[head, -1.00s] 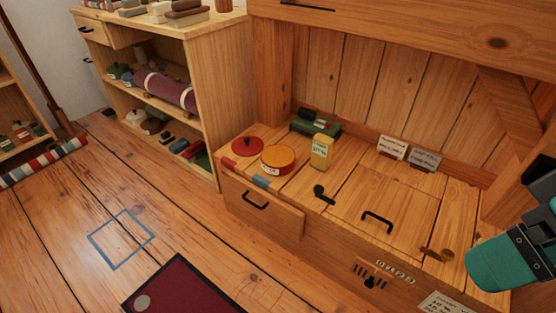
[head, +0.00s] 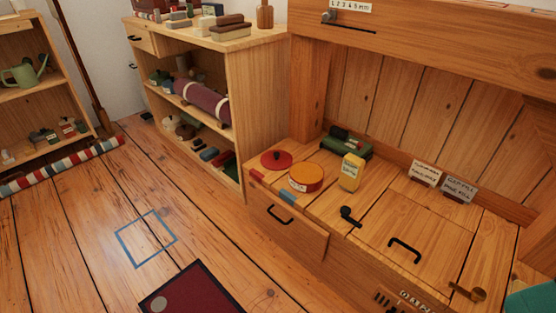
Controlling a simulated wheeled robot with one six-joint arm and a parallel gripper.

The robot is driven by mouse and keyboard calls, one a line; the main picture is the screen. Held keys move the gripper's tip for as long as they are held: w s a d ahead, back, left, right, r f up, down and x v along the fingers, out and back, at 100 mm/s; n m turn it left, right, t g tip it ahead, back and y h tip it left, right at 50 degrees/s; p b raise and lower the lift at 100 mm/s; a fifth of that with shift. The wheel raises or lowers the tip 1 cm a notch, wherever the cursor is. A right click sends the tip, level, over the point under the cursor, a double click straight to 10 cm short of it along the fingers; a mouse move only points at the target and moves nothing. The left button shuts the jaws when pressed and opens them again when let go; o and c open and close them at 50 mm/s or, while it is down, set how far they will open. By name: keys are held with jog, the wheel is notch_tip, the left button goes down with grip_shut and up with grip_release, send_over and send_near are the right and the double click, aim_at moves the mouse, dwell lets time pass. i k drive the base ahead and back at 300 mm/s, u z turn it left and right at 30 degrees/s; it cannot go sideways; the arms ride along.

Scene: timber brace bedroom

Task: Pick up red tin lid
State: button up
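The red tin lid (head: 277,159) is a flat red disc with a small dark knob. It lies on the left end of the wooden bench top (head: 378,212), behind and left of a round red and orange tin (head: 306,177). Only a teal piece of my arm shows at the bottom right corner. My gripper's fingers are outside the view.
A yellow box (head: 351,172) and a dark green object (head: 346,144) stand right of the lid. Two small cards (head: 425,172) stand at the back. A shelf unit (head: 262,110) rises behind left. The floor (head: 75,230) in front is mostly clear.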

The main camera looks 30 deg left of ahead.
aim_at(275, 160)
jog(key=u, duration=2.15)
jog(key=i, duration=2.8)
jog(key=z, duration=2.7)
